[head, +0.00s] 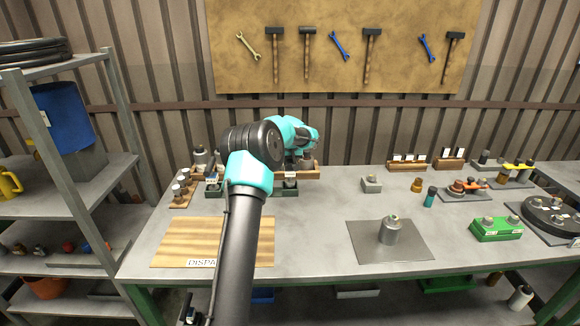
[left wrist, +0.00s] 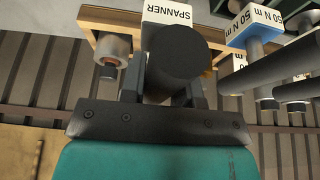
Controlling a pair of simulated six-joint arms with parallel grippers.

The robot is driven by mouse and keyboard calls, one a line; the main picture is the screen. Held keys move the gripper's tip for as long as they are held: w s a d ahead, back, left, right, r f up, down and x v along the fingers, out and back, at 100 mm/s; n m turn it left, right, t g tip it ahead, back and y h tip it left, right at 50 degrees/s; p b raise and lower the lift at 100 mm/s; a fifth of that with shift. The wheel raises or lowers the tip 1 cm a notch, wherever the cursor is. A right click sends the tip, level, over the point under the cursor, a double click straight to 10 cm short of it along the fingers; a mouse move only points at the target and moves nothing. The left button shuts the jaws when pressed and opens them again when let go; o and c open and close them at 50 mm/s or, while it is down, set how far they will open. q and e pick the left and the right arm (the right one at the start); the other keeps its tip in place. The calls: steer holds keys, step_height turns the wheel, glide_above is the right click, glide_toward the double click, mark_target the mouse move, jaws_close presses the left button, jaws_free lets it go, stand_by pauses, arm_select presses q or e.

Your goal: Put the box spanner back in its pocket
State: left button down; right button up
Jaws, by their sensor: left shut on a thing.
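My left gripper (head: 306,146) is over the wooden tool rack (head: 308,173) at the back of the bench. In the left wrist view the gripper (left wrist: 168,90) is shut on a thick dark cylinder, the box spanner (left wrist: 180,52), seen end-on. The spanner hides most of what lies behind it. Right behind it is a white label reading SPANNER (left wrist: 168,12), on the rack's wooden edge (left wrist: 108,18). Whether the spanner's far end is inside the pocket is hidden. My right gripper is not in view.
Torque tools with blue and white 50 N m labels (left wrist: 252,26) stand close beside the spanner in the left wrist view. A pale roller-like part (left wrist: 112,47) is on the other side. A grey mat (head: 408,248) holds a metal canister (head: 390,231).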

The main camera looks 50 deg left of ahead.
arm_select(q)
steer(key=shift+f, duration=1.25)
steer(key=c, duration=0.8)
jaws_free()
steer(key=shift+f, duration=0.1)
steer(key=shift+c, duration=0.2)
steer(key=v, duration=1.2)
